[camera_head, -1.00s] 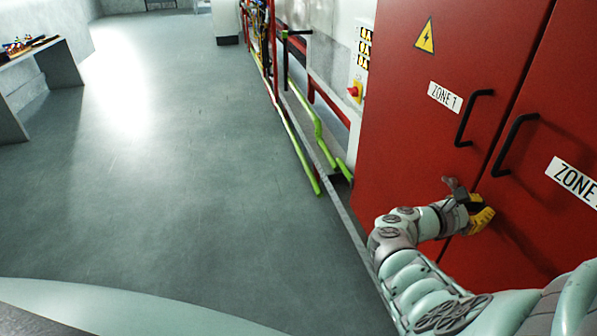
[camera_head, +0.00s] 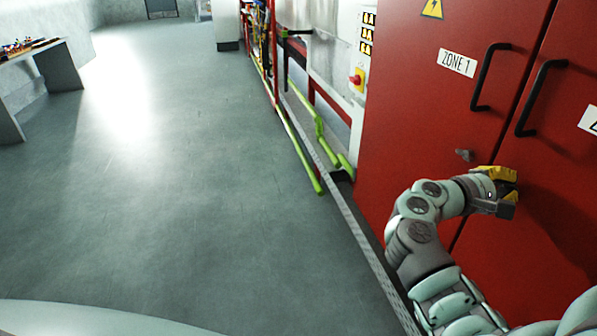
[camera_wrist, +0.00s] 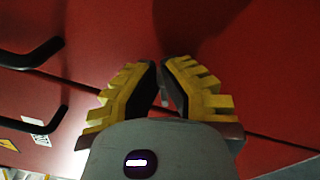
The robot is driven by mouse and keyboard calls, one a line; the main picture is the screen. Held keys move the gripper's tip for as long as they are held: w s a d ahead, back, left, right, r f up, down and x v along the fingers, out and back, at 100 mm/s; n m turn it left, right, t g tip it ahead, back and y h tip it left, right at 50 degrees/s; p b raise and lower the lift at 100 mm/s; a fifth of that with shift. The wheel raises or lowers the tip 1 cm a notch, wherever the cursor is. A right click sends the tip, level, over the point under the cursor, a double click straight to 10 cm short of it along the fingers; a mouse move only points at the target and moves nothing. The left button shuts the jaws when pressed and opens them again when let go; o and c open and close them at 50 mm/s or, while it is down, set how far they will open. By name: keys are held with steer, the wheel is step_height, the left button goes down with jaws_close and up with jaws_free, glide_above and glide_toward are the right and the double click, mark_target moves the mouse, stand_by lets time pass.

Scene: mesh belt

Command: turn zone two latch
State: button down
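The red cabinet has a left door (camera_head: 400,125) marked ZONE 1 and a right door (camera_head: 565,160), whose label (camera_head: 590,121) is cut off by the picture edge. A small grey latch (camera_head: 464,155) on the left door is in plain view, just left of my gripper. My gripper (camera_head: 512,188) is at the right door, just past the seam, below the black handle. No second latch shows clearly; my gripper covers that spot. In the wrist view my yellow-padded fingers (camera_wrist: 160,68) lean close together at the tips. A greyish strip shows between them; I cannot tell whether it is a latch.
Black handles stick out on the left door (camera_head: 483,78) and right door (camera_head: 532,98), above my gripper. A red knob (camera_head: 356,80) is on the grey panel left of the cabinet. Green pipes (camera_head: 306,160) run low beside it. The floor (camera_head: 170,180) at left is clear.

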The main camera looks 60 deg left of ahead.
steer(key=m+b, duration=0.3)
steer(key=b, duration=0.1)
steer(key=f+m+b, duration=0.1)
steer(key=m+b, duration=0.2)
steer(key=b, duration=0.1)
steer(key=shift+d+f+b, duration=0.15)
steer(key=shift+b, duration=0.25)
steer(key=shift+m, duration=0.4)
steer(key=c, duration=1.1)
jaws_free()
steer(key=v, duration=1.2)
